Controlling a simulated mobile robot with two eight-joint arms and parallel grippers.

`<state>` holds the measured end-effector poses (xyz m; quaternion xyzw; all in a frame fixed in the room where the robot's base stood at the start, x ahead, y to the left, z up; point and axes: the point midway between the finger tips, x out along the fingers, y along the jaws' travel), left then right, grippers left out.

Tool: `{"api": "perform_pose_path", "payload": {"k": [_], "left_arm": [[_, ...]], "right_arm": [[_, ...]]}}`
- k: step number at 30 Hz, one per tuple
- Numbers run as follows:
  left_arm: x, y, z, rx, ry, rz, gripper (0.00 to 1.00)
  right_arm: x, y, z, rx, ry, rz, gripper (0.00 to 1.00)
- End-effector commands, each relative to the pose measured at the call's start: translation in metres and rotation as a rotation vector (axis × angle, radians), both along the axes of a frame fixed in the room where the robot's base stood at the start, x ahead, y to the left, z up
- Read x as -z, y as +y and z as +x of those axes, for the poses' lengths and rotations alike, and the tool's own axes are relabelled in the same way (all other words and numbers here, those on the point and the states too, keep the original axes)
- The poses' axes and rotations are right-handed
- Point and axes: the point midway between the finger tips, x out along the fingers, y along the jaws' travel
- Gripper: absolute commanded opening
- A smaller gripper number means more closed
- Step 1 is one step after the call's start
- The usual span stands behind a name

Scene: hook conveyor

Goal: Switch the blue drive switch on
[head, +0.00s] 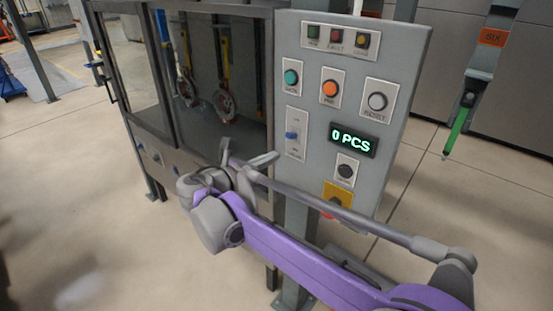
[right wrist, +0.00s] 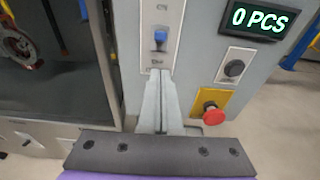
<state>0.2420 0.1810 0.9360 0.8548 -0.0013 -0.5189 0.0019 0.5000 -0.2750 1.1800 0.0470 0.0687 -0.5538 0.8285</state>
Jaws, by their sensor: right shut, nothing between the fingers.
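The blue drive switch (head: 291,135) sits on a light upright plate at the left side of the grey control panel. In the right wrist view the blue switch (right wrist: 160,37) stands between an upper ON label and a lower OFF label. Which way its lever is set I cannot tell for certain. My right gripper (head: 272,157) is shut and empty, to the lower left of the switch in the head view. In the right wrist view its closed fingertips (right wrist: 159,74) point up just below the switch, around the plate's lower edge. Contact is not clear. My left gripper is out of view.
The panel (head: 408,60) also carries green, orange and white buttons, a "0 PCS" display (head: 352,139), a black knob (head: 345,171) and a red stop button (right wrist: 213,113) on yellow. A glazed cabinet (head: 130,55) stands left of it. Open floor lies in front.

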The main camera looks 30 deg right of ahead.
Motion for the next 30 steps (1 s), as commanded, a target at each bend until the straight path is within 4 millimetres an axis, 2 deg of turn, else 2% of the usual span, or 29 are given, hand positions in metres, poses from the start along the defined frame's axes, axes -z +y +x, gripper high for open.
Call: {"api": "perform_pose_path", "payload": {"k": [4, 10, 27, 30], "left_arm": [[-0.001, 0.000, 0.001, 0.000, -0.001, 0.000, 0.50], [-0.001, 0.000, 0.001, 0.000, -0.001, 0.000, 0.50], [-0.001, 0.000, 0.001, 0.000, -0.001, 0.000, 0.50], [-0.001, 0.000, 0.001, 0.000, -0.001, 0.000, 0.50]], "right_arm": [[-0.022, 0.021, -0.008, -0.002, 0.000, 0.000, 0.00], [-0.037, 0.035, -0.014, 0.000, -0.001, 0.000, 0.00], [-0.040, 0.038, -0.016, 0.001, -0.002, 0.001, 0.00], [-0.033, 0.034, -0.022, 0.008, -0.020, 0.039, 0.00]]}}
